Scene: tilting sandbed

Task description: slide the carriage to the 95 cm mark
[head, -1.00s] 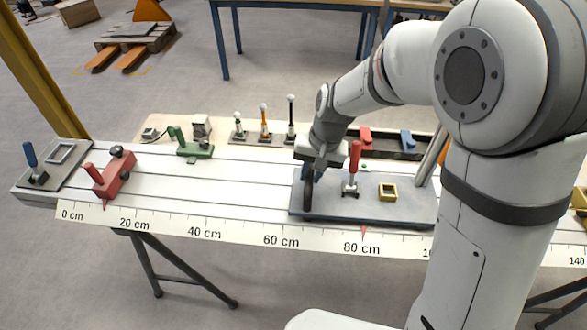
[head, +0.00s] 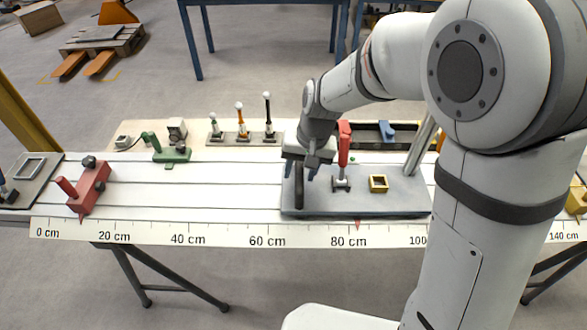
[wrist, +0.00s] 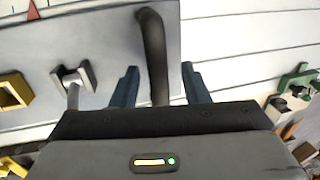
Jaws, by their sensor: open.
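The carriage (head: 330,206) is a blue-grey plate on the white grooved bench. Its red pointer (head: 357,225) stands a little past the 80 cm label, at about 82 cm. A black handle (head: 299,190) rises near its left end. A red-gripped lever (head: 343,150) stands upright beside a yellow square frame (head: 378,183) on the plate. My gripper (head: 301,172) is open above the handle. In the wrist view its blue fingers (wrist: 160,88) are on either side of the black handle (wrist: 154,50), with gaps showing. Fingertip depth against the handle is hard to tell.
The scale strip (head: 190,233) runs along the bench's front edge. Several upright levers (head: 241,125) line the back. My arm hides part of the scale beyond 100 cm.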

